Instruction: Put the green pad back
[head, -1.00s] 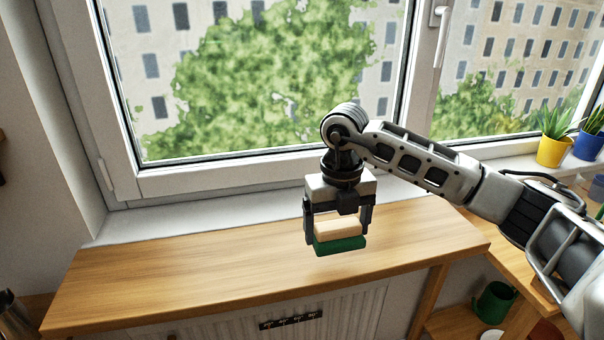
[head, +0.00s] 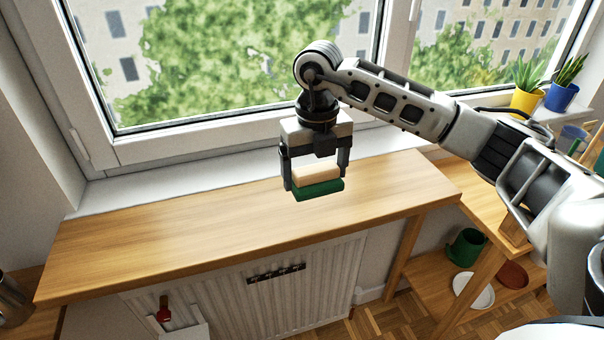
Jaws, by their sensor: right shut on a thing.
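The green pad (head: 318,190) is a small block with a dark green lower layer and a cream upper layer. My right gripper (head: 315,180) is shut on it, with one finger at each end. The pad is held roughly level, pointing down over the wooden shelf board (head: 150,243) below the window. It looks to be above the board, but the exact gap is hard to tell. My left gripper is not in view.
The board is otherwise bare. A radiator (head: 310,285) with a dark hook strip (head: 276,274) is below it. At right are a yellow pot (head: 525,101), a blue pot (head: 560,97), a green mug (head: 465,247) and a white plate (head: 473,291). A metal vessel (head: 12,300) stands at left.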

